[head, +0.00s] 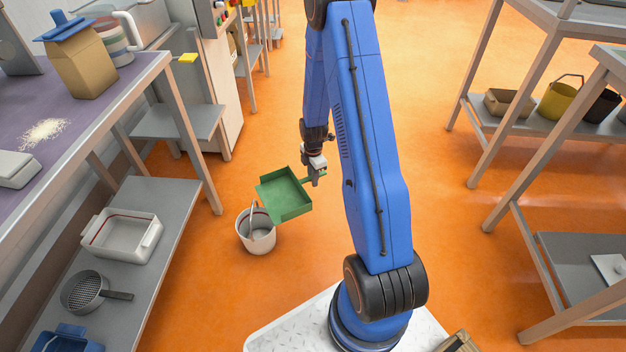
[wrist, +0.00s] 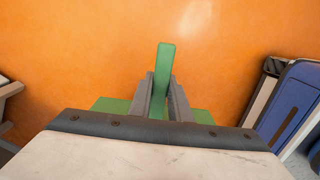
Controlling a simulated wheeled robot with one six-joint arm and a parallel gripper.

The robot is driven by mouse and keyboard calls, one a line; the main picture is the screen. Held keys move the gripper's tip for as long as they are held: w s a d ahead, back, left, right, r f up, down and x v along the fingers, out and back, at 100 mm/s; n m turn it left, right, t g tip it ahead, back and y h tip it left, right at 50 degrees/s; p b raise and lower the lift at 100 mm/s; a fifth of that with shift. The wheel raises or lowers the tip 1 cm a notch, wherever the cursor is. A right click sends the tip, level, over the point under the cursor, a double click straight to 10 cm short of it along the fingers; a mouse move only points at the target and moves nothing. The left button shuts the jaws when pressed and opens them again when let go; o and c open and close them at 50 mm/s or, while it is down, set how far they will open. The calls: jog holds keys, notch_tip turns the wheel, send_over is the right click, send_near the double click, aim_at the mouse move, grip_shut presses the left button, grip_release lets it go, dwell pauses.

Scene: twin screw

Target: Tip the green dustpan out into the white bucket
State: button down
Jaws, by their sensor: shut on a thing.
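The green dustpan (head: 285,196) is held in the air in the middle of the head view. Its inside faces the camera and no heap shows in it. My gripper (head: 317,178) is shut on its handle, at the pan's right. In the wrist view the green handle (wrist: 164,75) stands between the two fingers of my gripper (wrist: 162,95), with green pan edges on both sides below. The white bucket (head: 258,240) stands on the orange floor, just below and left of the pan. The pan overlaps part of its top in the picture. I cannot tell the height between them.
At the left, a bench (head: 95,95) bears a pile of pale crumbs (head: 43,132), a paper bag (head: 85,65) and a jug. Its lower shelf holds a white tray (head: 118,236) and a sieve (head: 84,292). Racks with buckets stand at the right. The floor between is clear.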

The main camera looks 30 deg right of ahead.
jog(key=shift+r, duration=0.15)
jog(key=shift+r, duration=3.9)
jog(key=w+a+f+m, duration=0.1)
jog(key=a+m, duration=0.1)
jog(key=w+a+f+m, duration=0.1)
jog(key=w+a+m, duration=0.1)
jog(key=m, duration=0.1)
jog(key=w+a+f+m, duration=0.2)
jog(key=a+m, duration=0.1)
jog(key=w+a+f+m, duration=0.1)
jog(key=a+m, duration=0.1)
jog(key=w+a+f+m, duration=0.1)
jog(key=a+m, duration=0.2)
jog(key=w+a+f+m, duration=0.1)
jog(key=a+m, duration=0.1)
jog(key=shift+w+a+f+m, duration=0.2)
jog(key=shift+a+f+m, duration=0.1)
jog(key=shift+w+a+f+m, duration=0.15)
jog(key=shift+a+f+m, duration=0.05)
jog(key=shift+a+m, duration=0.2)
jog(key=shift+w+a+f+m, duration=0.15)
jog(key=shift+a+m, duration=0.15)
jog(key=shift+m, duration=0.1)
